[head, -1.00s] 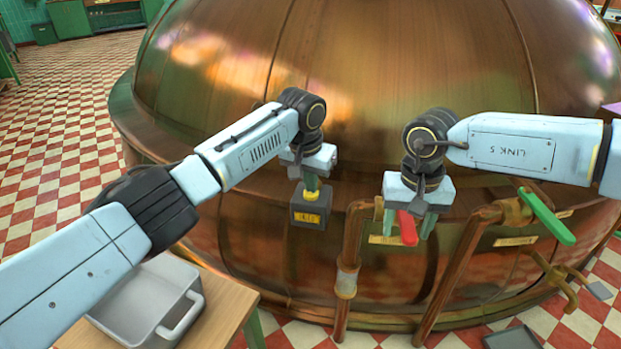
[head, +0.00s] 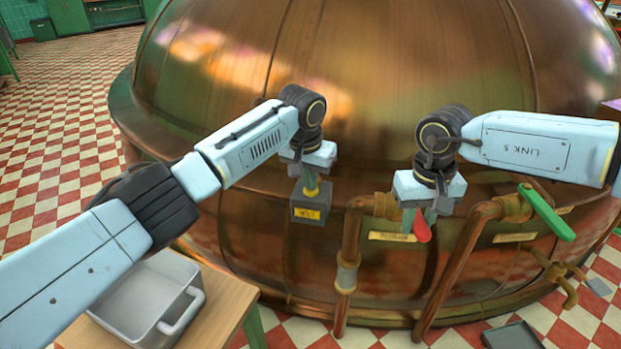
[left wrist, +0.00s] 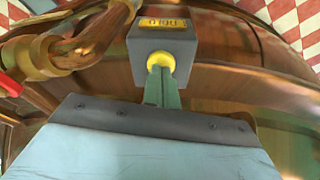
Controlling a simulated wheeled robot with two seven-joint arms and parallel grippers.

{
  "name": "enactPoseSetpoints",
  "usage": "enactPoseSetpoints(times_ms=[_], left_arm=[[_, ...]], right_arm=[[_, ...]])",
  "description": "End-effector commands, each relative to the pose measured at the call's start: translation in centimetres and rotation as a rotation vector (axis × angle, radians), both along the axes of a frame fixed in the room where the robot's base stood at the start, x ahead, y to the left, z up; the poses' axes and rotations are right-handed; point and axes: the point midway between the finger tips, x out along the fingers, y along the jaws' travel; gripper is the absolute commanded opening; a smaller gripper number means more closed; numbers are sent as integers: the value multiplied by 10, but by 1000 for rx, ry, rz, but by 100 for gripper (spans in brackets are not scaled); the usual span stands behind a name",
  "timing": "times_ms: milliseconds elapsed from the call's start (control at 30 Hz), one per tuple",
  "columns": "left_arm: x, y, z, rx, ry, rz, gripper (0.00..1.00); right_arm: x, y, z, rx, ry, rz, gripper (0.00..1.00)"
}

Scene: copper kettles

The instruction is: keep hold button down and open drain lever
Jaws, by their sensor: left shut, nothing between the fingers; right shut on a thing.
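The red lever (head: 423,230) sits on a copper pipe fitting right of the box. My right gripper (head: 420,218) is shut on it, and the fingers and gripper body hide most of the lever.
The copper kettle (head: 400,60) fills the middle. A green-handled lever (head: 546,212) is on another pipe (head: 455,275) to the right. A grey bin (head: 135,305) stands on a wooden table (head: 228,308) at lower left. A dark tray (head: 512,336) lies on the checkered floor.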

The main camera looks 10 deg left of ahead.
Motion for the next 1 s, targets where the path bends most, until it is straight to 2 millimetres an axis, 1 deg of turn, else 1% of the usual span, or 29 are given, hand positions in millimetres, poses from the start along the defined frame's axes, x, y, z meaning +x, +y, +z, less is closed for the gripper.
enactPoseSetpoints(times_ms=[367,767,1000], left_arm=[[0,0,-1,1,2,0,0],[0,0,-1,1,2,0,0],[0,0,-1,1,2,0,0]], right_arm=[[1,-2,0,0,-2,22,3],[8,-21,0,1,-2,204,3],[9,-23,0,1,-3,227,3]])
